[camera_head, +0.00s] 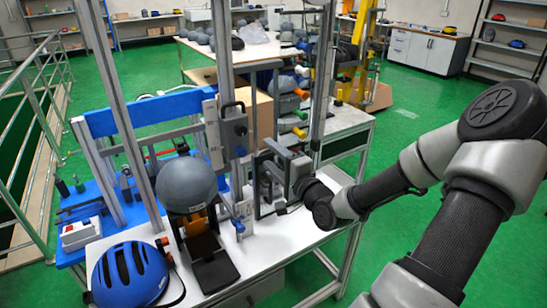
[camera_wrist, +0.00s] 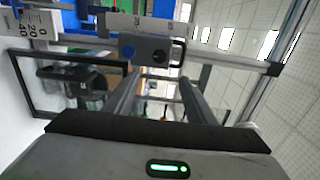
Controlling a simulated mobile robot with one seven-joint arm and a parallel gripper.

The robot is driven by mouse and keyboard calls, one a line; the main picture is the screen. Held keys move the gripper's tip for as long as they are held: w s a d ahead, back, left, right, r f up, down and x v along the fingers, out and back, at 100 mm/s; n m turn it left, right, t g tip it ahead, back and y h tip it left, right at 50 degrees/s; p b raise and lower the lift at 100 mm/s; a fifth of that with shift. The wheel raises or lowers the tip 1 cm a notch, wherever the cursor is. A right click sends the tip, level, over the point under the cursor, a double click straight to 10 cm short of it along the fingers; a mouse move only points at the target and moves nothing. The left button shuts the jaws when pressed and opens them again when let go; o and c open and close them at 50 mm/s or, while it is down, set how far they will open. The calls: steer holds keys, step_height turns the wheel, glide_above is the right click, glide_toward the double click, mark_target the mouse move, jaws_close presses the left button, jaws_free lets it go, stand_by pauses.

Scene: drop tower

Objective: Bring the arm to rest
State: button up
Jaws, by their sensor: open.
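My gripper (camera_head: 270,178) is at the middle of the head view, beside the drop tower's right side, and points left toward it. Its jaws are open with nothing seen between them. Whether the fingers touch any part of the tower cannot be told. My arm reaches in from the right of the head view, bent at the elbow and low over the table's right end.
The drop tower's metal posts (camera_head: 123,120) rise from the white table (camera_head: 285,240). A grey headform (camera_head: 187,183) sits on its stand, with a blue helmet (camera_head: 130,275) at the front left. A cluttered bench (camera_head: 345,122) stands behind. Green floor (camera_head: 420,100) is clear at the right.

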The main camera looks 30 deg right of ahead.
steer(key=shift+s, duration=0.45)
